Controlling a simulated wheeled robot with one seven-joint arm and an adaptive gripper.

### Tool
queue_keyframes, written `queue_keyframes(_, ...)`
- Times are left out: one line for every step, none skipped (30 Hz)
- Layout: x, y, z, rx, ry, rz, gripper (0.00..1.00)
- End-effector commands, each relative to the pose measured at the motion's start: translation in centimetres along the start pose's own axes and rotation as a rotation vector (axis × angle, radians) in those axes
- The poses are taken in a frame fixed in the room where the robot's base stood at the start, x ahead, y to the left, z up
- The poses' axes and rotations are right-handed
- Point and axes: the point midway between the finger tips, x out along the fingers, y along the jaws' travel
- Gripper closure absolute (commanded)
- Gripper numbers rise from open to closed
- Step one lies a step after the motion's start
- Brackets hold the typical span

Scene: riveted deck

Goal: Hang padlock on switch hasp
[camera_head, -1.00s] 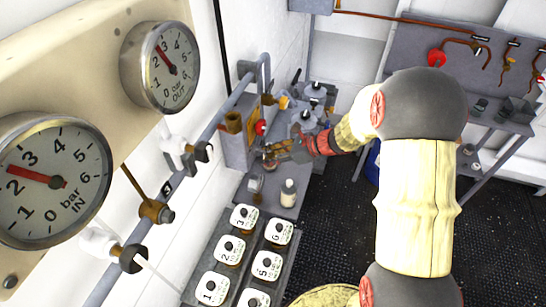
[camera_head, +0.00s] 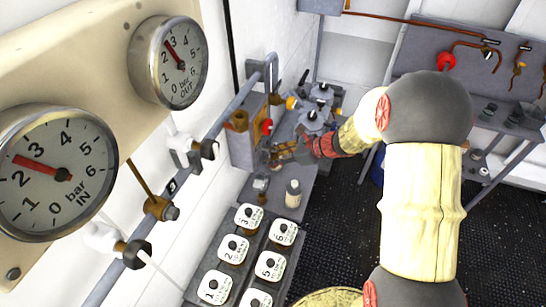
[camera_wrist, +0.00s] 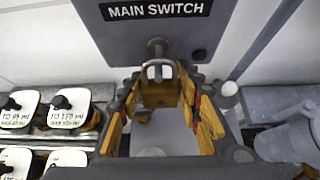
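The brass padlock (camera_wrist: 160,93) is upright between my gripper's (camera_wrist: 161,92) yellow-padded fingertips, which appear to touch its sides. Its pale shackle (camera_wrist: 151,71) points up, just below and overlapping the grey hasp (camera_wrist: 158,46) under the MAIN SWITCH label. I cannot tell whether the shackle passes through the hasp. In the head view, my gripper (camera_head: 284,153) is in front of the grey switch box (camera_head: 243,146), beside its red knob (camera_head: 267,127). The padlock is too small to make out clearly there.
Numbered white-capped jars (camera_head: 249,216) stand in a rack near the front. A white-topped bottle (camera_head: 293,194) is on the shelf below my gripper. Grey valves (camera_head: 313,120) are close behind it. Two pressure gauges (camera_head: 167,64) and pipework line the left wall.

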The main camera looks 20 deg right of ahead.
Motion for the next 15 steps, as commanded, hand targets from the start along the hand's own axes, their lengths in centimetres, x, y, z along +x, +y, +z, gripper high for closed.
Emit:
queue_keyframes(-0.01,-0.01,0.02,0.0,0.0,0.0,0.62)
queue_keyframes(-0.01,-0.01,0.02,0.0,0.0,0.0,0.6)
queue_keyframes(-0.01,-0.01,0.02,0.0,0.0,0.0,0.58)
queue_keyframes(-0.01,-0.01,0.02,0.0,0.0,0.0,0.56)
queue_keyframes(-0.01,-0.01,0.02,0.0,0.0,0.0,0.55)
queue_keyframes(-0.01,-0.01,0.02,0.0,0.0,0.0,0.52)
queue_keyframes(-0.01,-0.01,0.02,0.0,0.0,0.0,0.51)
queue_keyframes(-0.01,-0.01,0.01,0.0,0.0,0.0,0.49)
queue_keyframes(-0.01,-0.01,0.01,0.0,0.0,0.0,0.47)
queue_keyframes(-0.01,-0.01,0.01,0.0,0.0,0.0,0.45)
queue_keyframes(-0.01,-0.01,0.01,0.0,0.0,0.0,0.45)
queue_keyframes(-0.01,-0.01,0.01,0.0,0.0,0.0,0.45)
queue_keyframes(-0.01,0.0,0.0,0.0,0.0,0.0,0.45)
queue_keyframes(-0.01,0.0,0.0,0.0,0.0,0.0,0.45)
queue_keyframes(0.0,0.0,0.0,0.0,0.0,0.0,0.45)
